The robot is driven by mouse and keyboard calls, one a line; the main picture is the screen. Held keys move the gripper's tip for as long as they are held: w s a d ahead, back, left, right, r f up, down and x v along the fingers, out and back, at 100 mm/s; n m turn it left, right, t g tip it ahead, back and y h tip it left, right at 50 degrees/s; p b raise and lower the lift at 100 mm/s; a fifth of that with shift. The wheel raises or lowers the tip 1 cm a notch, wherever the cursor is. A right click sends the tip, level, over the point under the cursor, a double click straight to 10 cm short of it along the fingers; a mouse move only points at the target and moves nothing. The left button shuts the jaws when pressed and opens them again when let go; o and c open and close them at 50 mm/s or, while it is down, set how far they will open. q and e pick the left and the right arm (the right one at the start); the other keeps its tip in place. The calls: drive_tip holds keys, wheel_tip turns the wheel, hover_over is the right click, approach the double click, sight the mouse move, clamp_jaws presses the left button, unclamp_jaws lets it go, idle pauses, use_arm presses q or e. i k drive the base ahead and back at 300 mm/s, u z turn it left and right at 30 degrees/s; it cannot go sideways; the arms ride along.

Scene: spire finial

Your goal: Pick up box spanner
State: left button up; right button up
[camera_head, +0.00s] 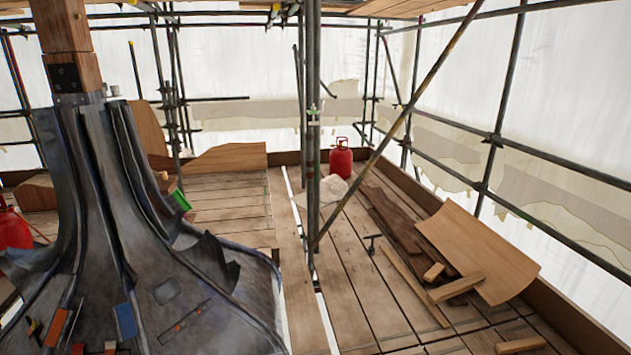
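A small dark T-shaped tool (372,244) stands on the plank deck, right of the central scaffold pole. It looks like the box spanner, but it is too small to be sure. Neither of my grippers is in view.
The grey lead-clad spire base (90,230) fills the left, with small tools lying on its skirt. A scaffold pole (313,130) and a diagonal brace (400,115) cross the view. A curved plywood sheet (480,250) and loose timbers (395,220) lie right. A red gas bottle (341,160) stands behind.

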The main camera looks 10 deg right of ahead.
sight(372, 248)
drive_tip(key=z, duration=0.65)
drive_tip(key=i, duration=2.5)
drive_tip(key=z, duration=0.8)
drive_tip(key=i, duration=1.5)
drive_tip(key=z, duration=0.05)
